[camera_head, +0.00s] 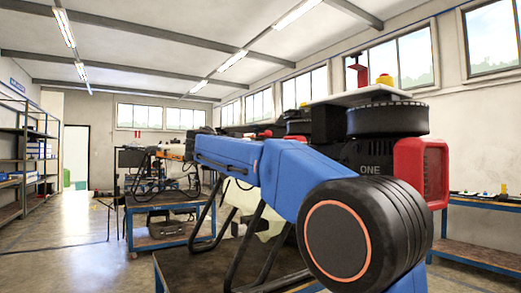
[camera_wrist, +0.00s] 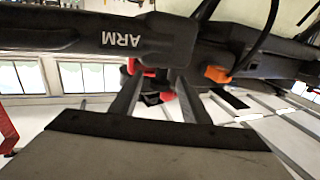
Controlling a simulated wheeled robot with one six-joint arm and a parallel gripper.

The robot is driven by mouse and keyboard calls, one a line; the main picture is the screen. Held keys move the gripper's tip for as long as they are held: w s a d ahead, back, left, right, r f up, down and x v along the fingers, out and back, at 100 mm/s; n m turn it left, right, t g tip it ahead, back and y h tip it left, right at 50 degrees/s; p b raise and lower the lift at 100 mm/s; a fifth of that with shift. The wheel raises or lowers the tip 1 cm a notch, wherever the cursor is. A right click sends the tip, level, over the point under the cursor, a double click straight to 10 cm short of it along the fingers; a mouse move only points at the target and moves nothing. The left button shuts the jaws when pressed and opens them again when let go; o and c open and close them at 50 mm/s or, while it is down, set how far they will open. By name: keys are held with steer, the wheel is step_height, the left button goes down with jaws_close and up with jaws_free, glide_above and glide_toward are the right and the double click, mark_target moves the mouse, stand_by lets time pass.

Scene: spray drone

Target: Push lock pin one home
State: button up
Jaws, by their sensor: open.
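My gripper (camera_wrist: 158,84) shows in the wrist view, its two grey fingers spread apart and pointing up at a dark drone arm (camera_wrist: 110,38) marked "ARM". A red part (camera_wrist: 140,67) sits under the dark arm by the fingertips, and another red piece (camera_wrist: 167,95) shows between the fingers. They may belong to a lock pin, but I cannot tell which pin, how deep it sits, or whether a finger touches it. An orange piece (camera_wrist: 217,74) is on the dark arm to the right. In the head view my own blue arm hides much of the middle, and my fingers cannot be made out.
In the head view, a black unit marked "ONE" (camera_head: 372,160) stands near a red-framed box (camera_head: 422,170). Black tubular legs (camera_head: 262,245) stand on a dark bench top (camera_head: 190,270). Another bench (camera_head: 160,205) stands behind. Shelving (camera_head: 25,150) lines the left wall; open floor (camera_head: 75,240) lies left.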

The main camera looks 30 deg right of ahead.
steer(key=v, duration=1.6)
steer(key=shift+a, duration=0.35)
steer(key=shift+s, duration=0.1)
steer(key=s+d+f+n+y, duration=0.25)
steer(key=s+f, duration=0.25)
steer(key=f, duration=0.3)
steer(key=s+d+f+n+g+y, duration=0.1)
steer(key=s+d+f+n+y, duration=0.25)
steer(key=f, duration=0.55)
steer(key=s+d+f+n+y, duration=0.1)
steer(key=s+f+n+y, duration=0.15)
steer(key=s+f, duration=0.45)
steer(key=s+a+f+n+y, duration=0.1)
steer(key=s+a+f+y, duration=0.1)
steer(key=s+f, duration=0.4)
steer(key=s+a+f+n+y, duration=0.2)
steer(key=s+f, duration=0.4)
steer(key=f, duration=0.6)
steer(key=s+a+f+n+y, duration=0.2)
steer(key=s+a+f+y, duration=0.2)
steer(key=f, duration=0.5)
steer(key=s+a, duration=0.1)
steer(key=s, duration=0.1)
steer(key=shift+s+f, duration=0.4)
steer(key=shift+n+y, duration=0.25)
